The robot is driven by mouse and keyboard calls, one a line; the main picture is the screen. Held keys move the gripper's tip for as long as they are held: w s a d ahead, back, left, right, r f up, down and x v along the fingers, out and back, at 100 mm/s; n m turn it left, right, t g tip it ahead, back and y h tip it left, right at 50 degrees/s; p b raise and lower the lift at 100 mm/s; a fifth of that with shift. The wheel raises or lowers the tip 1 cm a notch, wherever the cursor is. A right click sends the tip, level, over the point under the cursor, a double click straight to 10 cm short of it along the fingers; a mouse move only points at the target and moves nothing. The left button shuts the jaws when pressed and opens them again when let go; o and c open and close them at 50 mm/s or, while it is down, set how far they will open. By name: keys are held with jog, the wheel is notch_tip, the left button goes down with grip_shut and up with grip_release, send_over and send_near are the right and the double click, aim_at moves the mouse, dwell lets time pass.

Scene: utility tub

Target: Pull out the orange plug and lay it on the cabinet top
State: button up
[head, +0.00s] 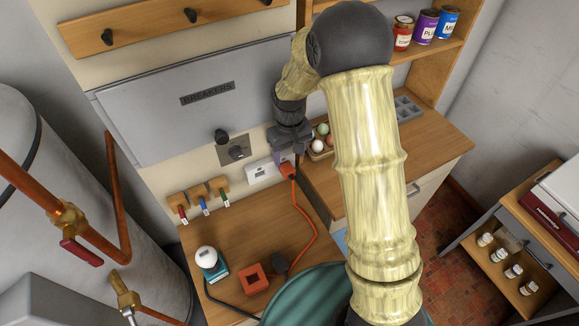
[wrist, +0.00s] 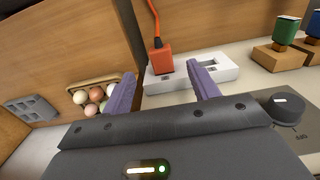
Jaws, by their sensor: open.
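The orange plug (head: 287,170) sits in a white socket strip (head: 261,174) on the wall, its orange cord (head: 304,215) running down over the wooden cabinet top (head: 238,226). In the wrist view the plug (wrist: 160,62) stands at one end of the strip (wrist: 222,68), its cord leading up the picture. My gripper (head: 288,152) is at the wall by the plug. In the wrist view the purple fingers of my gripper (wrist: 164,84) are apart, with the plug between their tips in the picture and nothing held. Whether they touch it I cannot tell.
On the cabinet top are an orange block (head: 254,283), a dark cord end (head: 280,263) and a white-domed object (head: 207,257). Eggs (wrist: 92,100) in a wooden tray are close by. A knob (wrist: 285,104) sits on the wall. Some wood is bare.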

aim_at(290, 171)
notch_tip(290, 171, down, 8)
jog(key=shift+r+p, duration=0.15)
jog(key=shift+p, duration=0.75)
jog(key=c, duration=1.1)
jog(key=shift+s, duration=0.15)
jog(key=shift+s+d, duration=0.25)
jog(key=shift+s, duration=0.15)
jog(key=shift+s+d, duration=0.2)
jog(key=shift+s, duration=0.3)
jog(key=shift+s+d, duration=0.2)
jog(key=shift+s, duration=0.3)
jog(key=shift+s+d, duration=0.15)
jog(key=shift+s, duration=0.15)
